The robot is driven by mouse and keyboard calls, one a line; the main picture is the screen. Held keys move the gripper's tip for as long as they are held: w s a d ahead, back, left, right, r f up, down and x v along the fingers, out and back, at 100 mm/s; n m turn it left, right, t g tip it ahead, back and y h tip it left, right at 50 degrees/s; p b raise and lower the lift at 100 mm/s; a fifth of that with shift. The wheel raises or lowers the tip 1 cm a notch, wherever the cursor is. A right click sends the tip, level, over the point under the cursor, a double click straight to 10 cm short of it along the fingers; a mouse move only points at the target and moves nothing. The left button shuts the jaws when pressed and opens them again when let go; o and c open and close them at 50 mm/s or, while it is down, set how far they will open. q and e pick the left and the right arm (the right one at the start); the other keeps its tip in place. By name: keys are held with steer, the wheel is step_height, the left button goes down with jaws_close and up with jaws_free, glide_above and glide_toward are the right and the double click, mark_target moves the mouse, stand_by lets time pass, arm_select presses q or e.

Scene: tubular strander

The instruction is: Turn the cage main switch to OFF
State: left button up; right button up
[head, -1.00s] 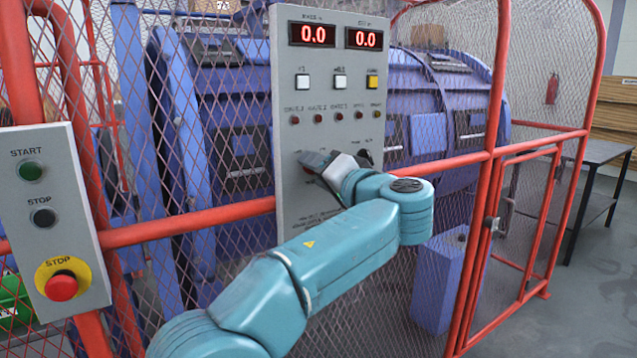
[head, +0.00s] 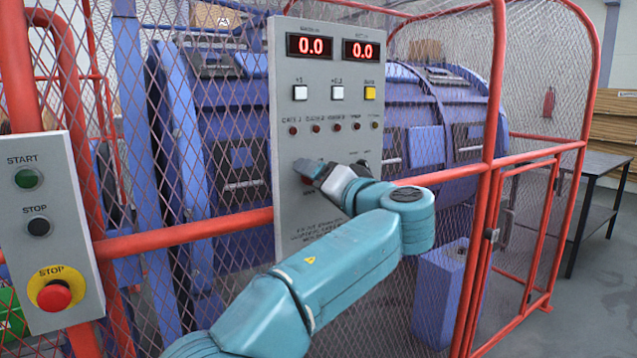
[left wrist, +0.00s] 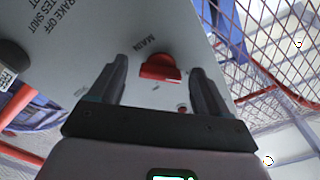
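The cage main switch is a red knob (left wrist: 160,67) beside the label MAIN on the grey control panel (head: 330,70). In the left wrist view it lies between my left gripper's two fingers (left wrist: 158,76), with a gap on each side. The fingers are open and hold nothing. In the head view my left gripper (head: 312,172) is at the lower part of the panel, and it mostly hides the switch there. I cannot tell the switch's position from its lettering. My right gripper is not in view.
The panel stands in a red-framed mesh cage (head: 490,150) around blue machinery. A red rail (head: 190,230) crosses at the panel. A button box (head: 45,230) with START, STOP and a red mushroom button is at left. A black knob (left wrist: 12,58) is left of the gripper in the wrist view.

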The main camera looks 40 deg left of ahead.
arm_select(q)
steer(key=shift+a, duration=0.1)
steer(key=v, duration=1.6)
steer(key=shift+f, duration=0.1)
